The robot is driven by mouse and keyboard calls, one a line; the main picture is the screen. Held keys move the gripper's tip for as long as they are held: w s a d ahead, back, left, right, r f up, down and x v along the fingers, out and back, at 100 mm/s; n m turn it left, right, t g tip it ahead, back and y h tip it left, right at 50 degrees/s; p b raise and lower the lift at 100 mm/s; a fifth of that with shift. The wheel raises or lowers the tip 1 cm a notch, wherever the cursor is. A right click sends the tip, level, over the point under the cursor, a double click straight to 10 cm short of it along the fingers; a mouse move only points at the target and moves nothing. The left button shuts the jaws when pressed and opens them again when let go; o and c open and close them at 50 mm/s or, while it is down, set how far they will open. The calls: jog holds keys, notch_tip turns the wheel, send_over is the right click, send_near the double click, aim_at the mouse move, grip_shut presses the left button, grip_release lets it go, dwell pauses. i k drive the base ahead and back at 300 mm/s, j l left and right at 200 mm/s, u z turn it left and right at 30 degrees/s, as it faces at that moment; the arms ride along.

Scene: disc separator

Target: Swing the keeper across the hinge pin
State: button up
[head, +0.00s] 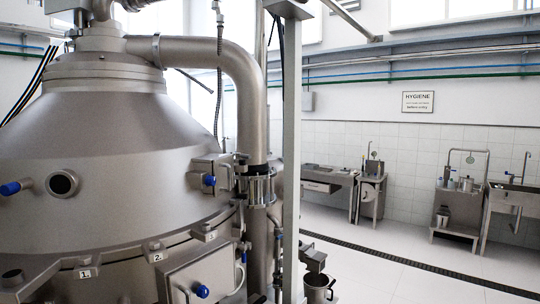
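A large steel disc separator (110,170) fills the left of the head view. A small steel box (203,172) with a blue knob (209,180) sits on its right flank. Below it is a steel panel (205,275) with a handle and another blue knob (202,291). Clamp blocks marked 1, 2 and apparently 3 line the lower rim (125,262). The keeper and the hinge pin are too small or hidden for me to pick out. My gripper does not show in this view.
A thick pipe (245,95) bends down the separator's right side, beside a pale upright post (291,150). A metal bucket (319,288) stands at the post's foot. Sinks and a steel cart (457,208) line the far wall. The white floor (385,265) between is clear, crossed by a drain (420,265).

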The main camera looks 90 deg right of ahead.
aim_at(238, 154)
jog(key=z, duration=2.75)
